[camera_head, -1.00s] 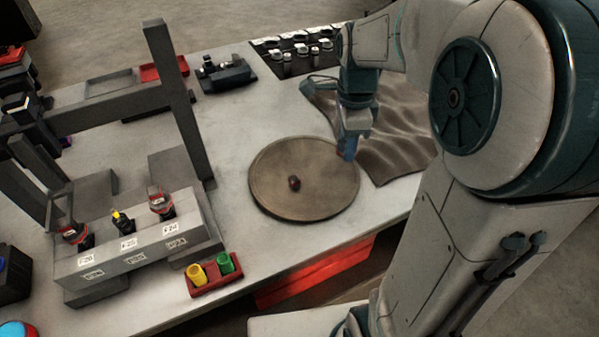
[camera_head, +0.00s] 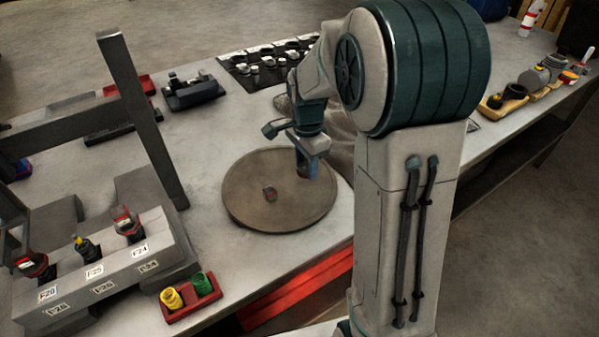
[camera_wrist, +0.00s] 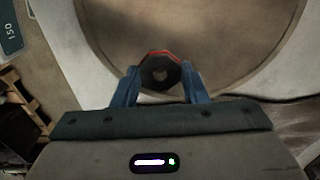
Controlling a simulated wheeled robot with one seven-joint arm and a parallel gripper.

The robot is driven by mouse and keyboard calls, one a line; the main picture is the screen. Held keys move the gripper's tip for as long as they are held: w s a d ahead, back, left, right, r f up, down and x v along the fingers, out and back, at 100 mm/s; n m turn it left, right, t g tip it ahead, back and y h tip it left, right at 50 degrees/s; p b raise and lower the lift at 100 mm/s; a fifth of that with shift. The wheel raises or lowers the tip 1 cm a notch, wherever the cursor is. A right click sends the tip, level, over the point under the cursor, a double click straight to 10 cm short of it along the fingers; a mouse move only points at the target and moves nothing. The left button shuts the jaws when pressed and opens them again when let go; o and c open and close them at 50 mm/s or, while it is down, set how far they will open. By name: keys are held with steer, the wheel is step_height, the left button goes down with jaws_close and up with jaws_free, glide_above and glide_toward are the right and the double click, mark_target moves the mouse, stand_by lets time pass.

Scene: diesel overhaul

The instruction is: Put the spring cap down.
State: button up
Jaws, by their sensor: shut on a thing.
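My gripper (camera_wrist: 160,80) is shut on a small dark piece with a red edge, which I take to be the spring cap (camera_wrist: 160,70). In the wrist view it sits between the two blue fingertips. In the head view my gripper (camera_head: 307,172) is over the right part of a round brown disc (camera_head: 245,205), and the held piece cannot be made out there. Whether it touches the disc cannot be told.
A grey block (camera_head: 115,272) with several labelled injector pieces is at the left, under a grey frame (camera_head: 145,120). A red tray (camera_head: 195,302) with yellow and green cups is at the front. A dark mat (camera_head: 240,70) with small parts lies behind. Bare tabletop surrounds the disc.

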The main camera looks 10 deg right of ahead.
mark_target(301, 183)
steer(key=shift+w+a+f, duration=0.5)
steer(key=shift+w, duration=0.2)
steer(key=shift+f, duration=2)
steer(key=shift+f, duration=0.1)
steer(key=shift+f, duration=0.15)
steer(key=o, duration=1)
steer(key=shift+c, duration=0.2)
steer(key=shift+r, duration=0.2)
